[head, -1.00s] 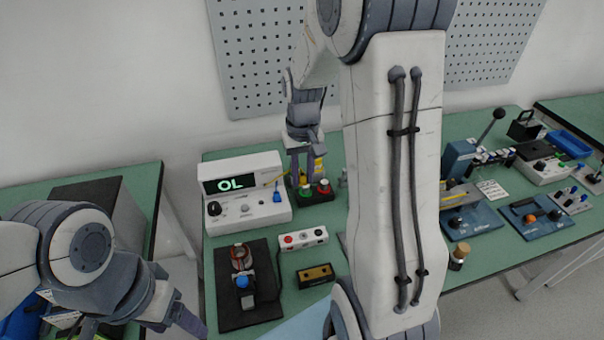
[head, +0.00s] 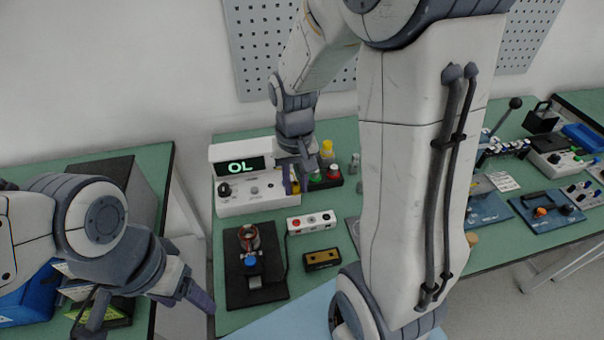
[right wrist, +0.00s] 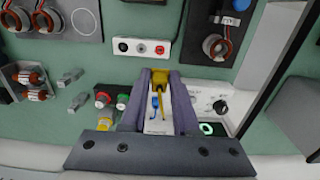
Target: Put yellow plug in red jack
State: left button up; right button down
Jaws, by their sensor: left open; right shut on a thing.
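My right gripper (right wrist: 160,85) is shut on the yellow plug (right wrist: 160,79), which sticks out from between the fingertips in the right wrist view. In the head view my right gripper (head: 292,182) is in front of the right end of the white meter (head: 231,206); its fingers mostly hide the plug there. The white jack box (head: 318,228) lies on the bench, nearer than the gripper, with a red jack (head: 296,223) at its left end. The box also shows in the right wrist view (right wrist: 150,40), apart from the plug. My left gripper (head: 195,302) is open and empty, at the lower left.
The meter display reads OL. A blue plug (right wrist: 155,104) shows beyond the yellow one.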

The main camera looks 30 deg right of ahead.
jog(key=shift+f, duration=0.1)
jog(key=b, duration=0.7)
send_over(297, 224)
notch_tip(297, 224, down, 10)
jog(key=shift+r, duration=0.15)
jog(key=shift+f, duration=0.35)
dwell(0.9)
jog(key=shift+f, duration=0.85)
dwell(0.9)
jog(key=c, duration=0.6)
grip_release()
